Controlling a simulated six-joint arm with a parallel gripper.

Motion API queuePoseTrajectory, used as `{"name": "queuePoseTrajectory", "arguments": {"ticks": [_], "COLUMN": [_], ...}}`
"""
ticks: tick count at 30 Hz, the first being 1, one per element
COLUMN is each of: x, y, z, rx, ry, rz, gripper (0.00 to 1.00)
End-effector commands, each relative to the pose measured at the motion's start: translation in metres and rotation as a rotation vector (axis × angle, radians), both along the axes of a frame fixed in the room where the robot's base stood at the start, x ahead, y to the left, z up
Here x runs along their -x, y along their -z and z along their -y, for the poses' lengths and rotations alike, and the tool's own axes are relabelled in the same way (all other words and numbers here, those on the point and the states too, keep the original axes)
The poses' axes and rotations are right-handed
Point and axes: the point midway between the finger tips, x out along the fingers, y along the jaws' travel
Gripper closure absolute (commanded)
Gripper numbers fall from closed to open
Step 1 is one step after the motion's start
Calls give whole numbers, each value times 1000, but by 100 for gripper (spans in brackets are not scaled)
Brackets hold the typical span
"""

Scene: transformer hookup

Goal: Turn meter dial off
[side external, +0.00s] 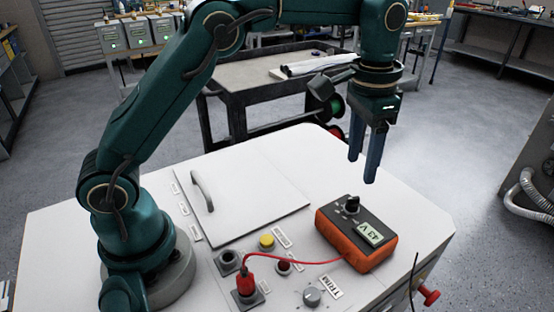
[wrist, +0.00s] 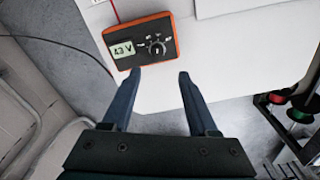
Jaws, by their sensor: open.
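The orange and black meter (side external: 357,236) lies on the white bench top, right of centre in the side external view. Its display reads 43 V, and its black dial (side external: 352,204) stands up from the face. In the wrist view the meter (wrist: 122,33) is at the top, with the dial (wrist: 157,48) to the right of the display. My gripper (side external: 364,170) points down above and behind the meter, apart from it. Its two blue fingers (wrist: 160,75) are open with nothing between them.
A red lead (side external: 300,261) runs from the meter to a red plug (side external: 246,283) in a socket. A yellow button (side external: 267,242), a grey knob (side external: 312,297) and a hatch with a handle (side external: 203,190) are on the bench top. A dark cart (side external: 270,85) stands behind.

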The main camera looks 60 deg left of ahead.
Motion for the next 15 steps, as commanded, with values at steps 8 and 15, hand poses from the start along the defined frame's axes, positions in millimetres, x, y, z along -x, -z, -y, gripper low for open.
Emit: {"name": "queuePoseTrajectory", "arguments": {"ticks": [8, 15], "x": [3, 4], "y": [33, 61], "z": [4, 4], "rx": [-10, -10], "ry": [13, 13], "rz": [-60, -60], "gripper": [40, 40]}}
